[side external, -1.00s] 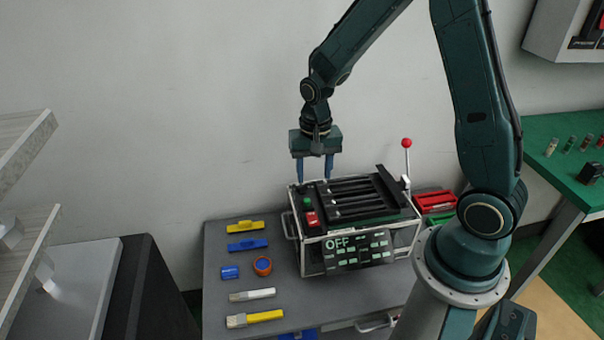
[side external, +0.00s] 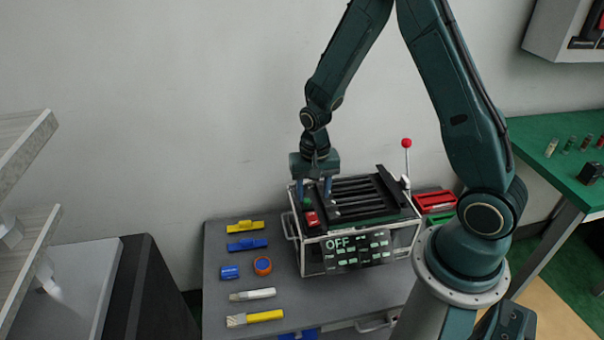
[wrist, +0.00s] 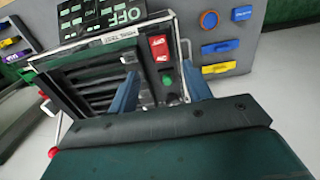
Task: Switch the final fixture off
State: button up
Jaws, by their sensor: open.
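The fixture is a metal-framed box with dark slats on top (side external: 365,190). Its front panel (side external: 358,251) reads OFF, and the panel also shows in the wrist view (wrist: 92,18). A red switch (side external: 312,218) and a green button (side external: 307,204) sit at the box's left end. In the wrist view the red switch (wrist: 158,47) and green button (wrist: 167,82) lie between the fingers. A lever with a red ball (side external: 406,143) stands upright at the right end. My gripper (side external: 314,198) is open and empty, pointing down over the left end. Whether the fingertips touch anything is unclear.
Yellow and blue pieces (side external: 247,244), a blue and orange round piece (side external: 262,266) and brushes (side external: 255,317) lie on the grey table left of the box. Red and green bins (side external: 434,201) stand to its right. A wall rises behind.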

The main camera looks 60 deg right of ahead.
aim_at(313, 218)
jog(key=shift+f, duration=4)
jog(key=c, duration=1)
